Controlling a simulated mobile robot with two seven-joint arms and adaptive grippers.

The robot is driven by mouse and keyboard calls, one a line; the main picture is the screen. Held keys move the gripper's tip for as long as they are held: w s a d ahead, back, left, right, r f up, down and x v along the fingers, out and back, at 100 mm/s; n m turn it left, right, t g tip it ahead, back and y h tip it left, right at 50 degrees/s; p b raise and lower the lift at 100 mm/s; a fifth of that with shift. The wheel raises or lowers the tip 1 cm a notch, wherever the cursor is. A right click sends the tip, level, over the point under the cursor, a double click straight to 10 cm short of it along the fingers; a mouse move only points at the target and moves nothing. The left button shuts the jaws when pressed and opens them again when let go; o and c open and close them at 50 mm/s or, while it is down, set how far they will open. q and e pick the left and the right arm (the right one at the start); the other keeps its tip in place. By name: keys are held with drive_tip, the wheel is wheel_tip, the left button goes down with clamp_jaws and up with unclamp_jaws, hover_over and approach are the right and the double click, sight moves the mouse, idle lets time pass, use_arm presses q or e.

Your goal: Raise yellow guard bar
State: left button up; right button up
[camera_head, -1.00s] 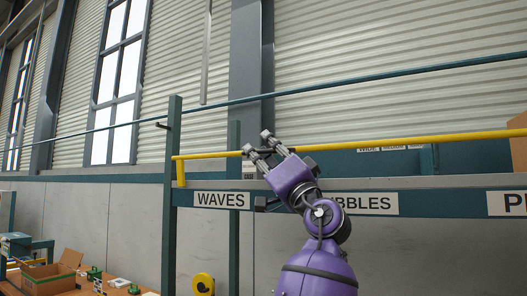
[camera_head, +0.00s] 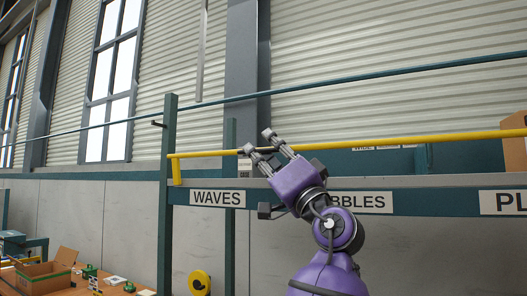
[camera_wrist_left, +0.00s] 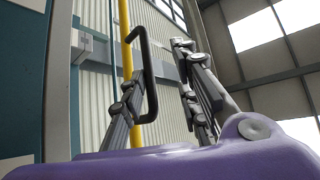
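The yellow guard bar (camera_head: 400,140) runs across the head view in front of the shelf, nearly level, its left end bent down near the green post. In the left wrist view the bar (camera_wrist_left: 127,62) runs up the picture with a black handle (camera_wrist_left: 151,75) beside it. My left gripper (camera_head: 257,142) reaches up to the bar, its fingertips over its line. In the wrist view its fingers (camera_wrist_left: 160,85) are apart, with the handle between them, near the left finger. I cannot tell whether a finger touches the handle. My right gripper is out of view.
The teal shelf beam carries a WAVES label (camera_head: 217,198) and further labels. A green post (camera_head: 167,200) stands left of the gripper. A cardboard box (camera_head: 45,276) sits on a workbench at lower left. A box (camera_head: 514,155) stands behind the bar at right.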

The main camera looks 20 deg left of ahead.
use_arm(q)
drive_tip(key=s+d, duration=0.2)
drive_tip(key=s, duration=0.1)
drive_tip(key=shift+d+f, duration=0.3)
drive_tip(key=shift+d, duration=0.1)
drive_tip(key=shift+s+r, duration=0.1)
drive_tip(key=shift+r, duration=0.05)
drive_tip(key=shift+d, duration=0.1)
drive_tip(key=v, duration=1.2)
drive_tip(key=shift+w+f, duration=0.25)
drive_tip(key=shift+f, duration=0.2)
